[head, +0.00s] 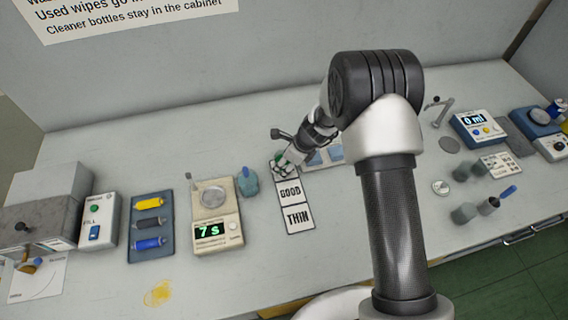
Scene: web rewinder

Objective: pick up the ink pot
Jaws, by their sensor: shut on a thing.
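My gripper (282,161) is shut at the top end of the label strip (291,203), above its GOOD panel. A small piece with a green patch (279,158) shows at the fingers; it appears to be the ink pot, mostly hidden by the gripper. I cannot tell whether it touches the strip or is lifted clear. My arm reaches in from the right and covers part of the bench behind it.
Left of the strip are a blue-grey cup (248,182), a timer scale (214,231) reading 7 s and a tray of coloured rolls (131,240). The front middle of the bench is clear, with a yellow stain (158,293) at left.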

